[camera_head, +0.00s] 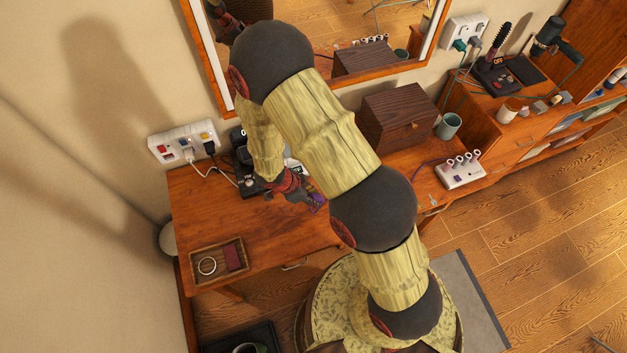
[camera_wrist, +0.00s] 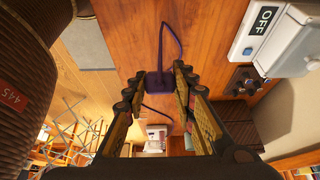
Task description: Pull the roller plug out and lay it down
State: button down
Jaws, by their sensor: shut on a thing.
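A bit of purple also shows at the fingertips in the head view (camera_head: 317,201). I take this as the roller plug. No socket shows directly around it; whether it touches the desk I cannot tell.
A wall socket strip (camera_head: 184,141) with plugs is at the desk's back left. A white device marked OFF (camera_wrist: 268,27) is beside my gripper. A wooden tray (camera_head: 217,262) lies front left.

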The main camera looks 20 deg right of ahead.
jog(key=shift+w+a+f+y, duration=0.15)
jog(key=shift+a+y, duration=0.05)
jog(key=shift+y, duration=0.3)
notch_tip(320, 180, down, 9)
jog(key=b, duration=1.3)
jog(key=shift+f+b, duration=0.55)
jog(key=shift+f, duration=1.2)
jog(key=c, duration=1.5)
grip_release()
jog(key=shift+o, duration=0.6)
jog(key=shift+r, duration=0.1)
jog(key=v, duration=1.2)
jog(key=shift+a, duration=0.1)
